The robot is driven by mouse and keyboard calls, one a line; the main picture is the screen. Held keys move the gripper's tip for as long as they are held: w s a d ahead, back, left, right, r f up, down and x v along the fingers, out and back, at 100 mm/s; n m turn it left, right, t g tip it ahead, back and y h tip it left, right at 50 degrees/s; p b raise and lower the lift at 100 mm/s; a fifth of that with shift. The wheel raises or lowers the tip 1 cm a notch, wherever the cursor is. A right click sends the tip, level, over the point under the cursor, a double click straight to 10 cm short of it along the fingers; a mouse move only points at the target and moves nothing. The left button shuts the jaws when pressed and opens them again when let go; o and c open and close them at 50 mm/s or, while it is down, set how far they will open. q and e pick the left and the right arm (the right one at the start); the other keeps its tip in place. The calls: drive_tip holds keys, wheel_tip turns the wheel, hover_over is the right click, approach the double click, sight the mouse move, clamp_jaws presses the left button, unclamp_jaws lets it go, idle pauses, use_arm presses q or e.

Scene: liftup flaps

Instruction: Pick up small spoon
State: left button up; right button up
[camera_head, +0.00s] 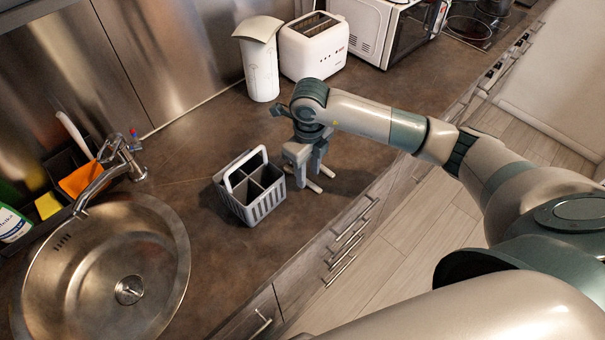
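I cannot make out a small spoon in the head view. A grey cutlery basket (262,207) with a raised handle and several compartments stands upright on the brown counter. Its compartments look dark, and I see no cutlery sticking out of them. My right gripper (320,180) points down at the counter just right of the basket. Its two fingers are apart with a gap between them, and nothing shows in the gap. I cannot tell whether it touches the counter or the basket. My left gripper is not in view.
A round steel sink (75,290) with a tap (100,185) lies left of the basket. A white canister (261,70), a toaster (313,48) and a microwave (375,30) stand at the back. The counter (190,170) is clear between sink and basket. Drawers with handles run below its front edge.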

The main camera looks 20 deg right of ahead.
drive_tip(key=shift+f, duration=0.85)
clamp_jaws()
